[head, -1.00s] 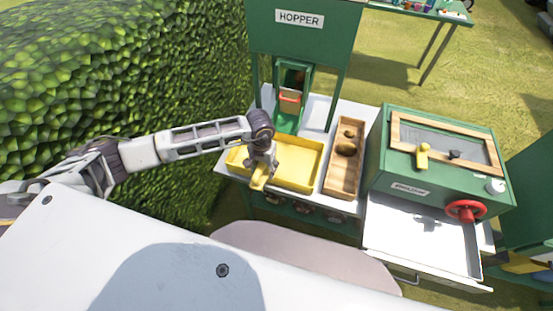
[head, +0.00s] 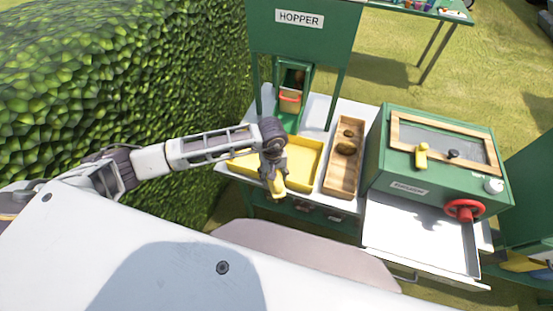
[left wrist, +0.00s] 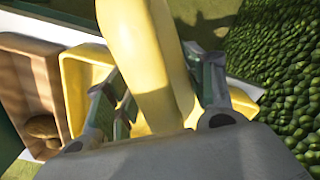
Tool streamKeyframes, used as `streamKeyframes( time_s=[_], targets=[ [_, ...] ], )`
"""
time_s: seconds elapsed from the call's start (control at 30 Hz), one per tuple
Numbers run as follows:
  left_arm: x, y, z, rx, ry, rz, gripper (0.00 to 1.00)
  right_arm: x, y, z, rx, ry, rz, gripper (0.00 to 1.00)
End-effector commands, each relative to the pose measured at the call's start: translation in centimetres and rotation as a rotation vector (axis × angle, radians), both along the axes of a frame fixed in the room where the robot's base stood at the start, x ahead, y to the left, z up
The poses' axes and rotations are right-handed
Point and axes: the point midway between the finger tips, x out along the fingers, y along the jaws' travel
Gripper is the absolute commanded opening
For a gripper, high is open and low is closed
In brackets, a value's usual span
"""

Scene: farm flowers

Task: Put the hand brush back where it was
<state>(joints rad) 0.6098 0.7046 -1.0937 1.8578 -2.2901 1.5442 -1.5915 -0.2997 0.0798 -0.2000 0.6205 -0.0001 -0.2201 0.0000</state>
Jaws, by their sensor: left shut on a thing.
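My left gripper (head: 274,174) is shut on a yellow object, which I take to be the hand brush (head: 277,186), above the front edge of the yellow tray (head: 305,162). In the left wrist view the smooth yellow handle of the hand brush (left wrist: 145,55) runs up between the fingers of my left gripper (left wrist: 155,98). Its bristles cannot be made out in either view. The yellow tray (left wrist: 76,88) shows behind it. My right gripper is not in view.
A wooden tray (head: 333,187) with brown lumps (head: 346,148) lies right of the yellow tray. Further right stands a green machine (head: 385,157) with a red handwheel (head: 465,210) and a white tray. The hopper (head: 298,50) rises behind. A hedge (head: 120,80) borders the left.

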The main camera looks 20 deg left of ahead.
Motion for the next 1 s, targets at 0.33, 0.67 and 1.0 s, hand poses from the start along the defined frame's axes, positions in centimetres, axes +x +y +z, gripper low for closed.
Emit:
streamKeyframes(
  time_s=[0.33, 0.67, 1.0],
  targets=[
    [0.5, -0.3, 0.5, 0.000, 0.000, 0.282, 0.32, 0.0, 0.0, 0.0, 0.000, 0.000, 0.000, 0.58],
    [1.0, -0.3, 0.6, -0.001, 0.000, 0.558, 0.32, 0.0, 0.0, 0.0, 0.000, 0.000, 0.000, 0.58],
    [1.2, -0.3, 0.6, 0.000, 0.001, 0.799, 0.32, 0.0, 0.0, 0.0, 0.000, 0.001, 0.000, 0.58]
  ],
)
